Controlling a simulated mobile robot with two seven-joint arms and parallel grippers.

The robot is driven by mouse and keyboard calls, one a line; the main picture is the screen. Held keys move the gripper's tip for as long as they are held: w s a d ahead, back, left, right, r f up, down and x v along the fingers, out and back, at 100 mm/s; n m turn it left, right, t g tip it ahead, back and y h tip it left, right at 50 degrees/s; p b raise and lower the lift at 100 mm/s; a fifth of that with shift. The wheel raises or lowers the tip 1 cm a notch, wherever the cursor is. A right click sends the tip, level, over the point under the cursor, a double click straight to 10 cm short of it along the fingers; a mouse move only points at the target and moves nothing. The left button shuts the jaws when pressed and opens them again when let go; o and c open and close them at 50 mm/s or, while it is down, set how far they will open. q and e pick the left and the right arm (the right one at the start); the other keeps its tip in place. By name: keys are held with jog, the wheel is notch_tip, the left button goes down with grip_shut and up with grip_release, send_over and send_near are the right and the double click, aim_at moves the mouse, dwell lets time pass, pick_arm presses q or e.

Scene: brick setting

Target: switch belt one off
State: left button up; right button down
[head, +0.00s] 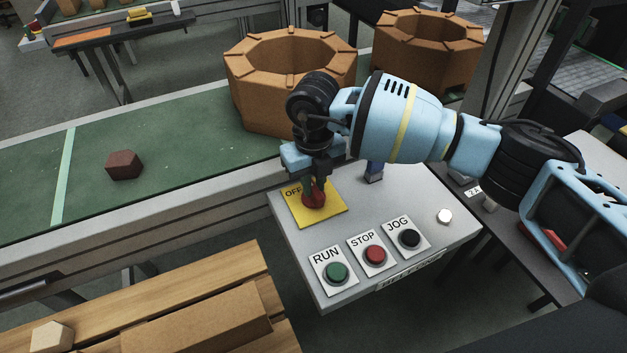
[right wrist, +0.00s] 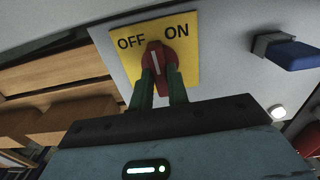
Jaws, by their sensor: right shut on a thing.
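The red rotary switch (head: 314,196) sits on a yellow plate (head: 331,217) on the grey control box (head: 300,240). My right gripper (head: 318,182) is shut on its knob from above. In the right wrist view, the knob (right wrist: 154,57) stands between my right gripper's (right wrist: 160,85) two fingers. The plate there reads OFF on the left and ON on the right. The knob's white mark lies between the two words, close to upright in that picture. In the head view my gripper hides the ON word. My left gripper is not in view.
The box also bears the green RUN (head: 336,271), red STOP (head: 375,255) and black JOG (head: 409,238) buttons. A blue-topped part (head: 374,171) stands close behind my gripper. The green belt (head: 190,135) carries a brown block (head: 124,165) and a large octagonal ring (head: 260,105).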

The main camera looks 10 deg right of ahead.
aim_at(313, 188)
jog(key=n, duration=0.4)
jog(key=shift+n, duration=2.3)
jog(key=c, duration=1.4)
grip_release()
jog(key=shift+o, duration=0.2)
jog(key=shift+r, duration=3.95)
jog(key=shift+s+f, duration=0.1)
